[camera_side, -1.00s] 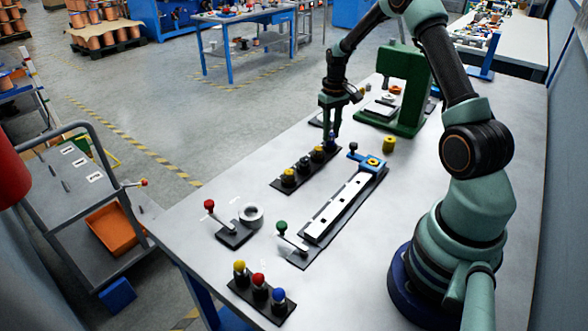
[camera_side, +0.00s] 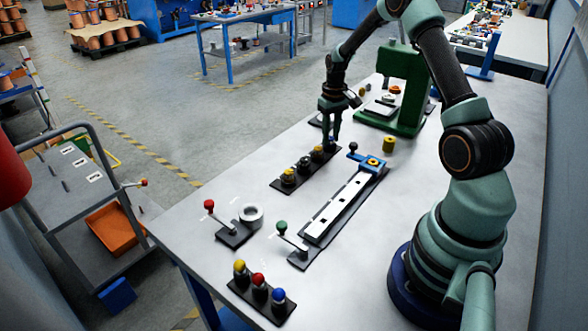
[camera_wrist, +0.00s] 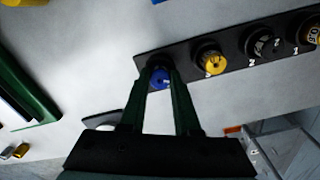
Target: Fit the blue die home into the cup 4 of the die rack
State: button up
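The blue die (camera_wrist: 160,77) is between the fingertips of my gripper (camera_wrist: 162,72) in the wrist view, with a finger close against each side. It is at the end cup of the black die rack (camera_wrist: 185,53). The fingers hide much of that cup, so I cannot tell whether the die is fully seated. In the side view my gripper (camera_side: 331,143) points down at the rack's far end, and the die is mostly hidden. The neighbouring cup holds a yellow-topped die (camera_wrist: 209,60). The cup beyond it (camera_wrist: 262,43) shows a dark inside. Another yellow-topped die (camera_side: 288,177) is at the near end.
A long plate fixture (camera_side: 340,208) with a blue clamp lies right of the rack. A yellow spool (camera_side: 389,145) and green press (camera_side: 405,90) stand behind. A red-knobbed lever (camera_side: 209,205) and a rack of coloured knobs (camera_side: 259,290) are nearer the front.

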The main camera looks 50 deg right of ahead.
jog(key=o, duration=0.4)
jog(key=shift+f, duration=0.1)
jog(key=shift+o, duration=0.2)
notch_tip(320, 180, up, 12)
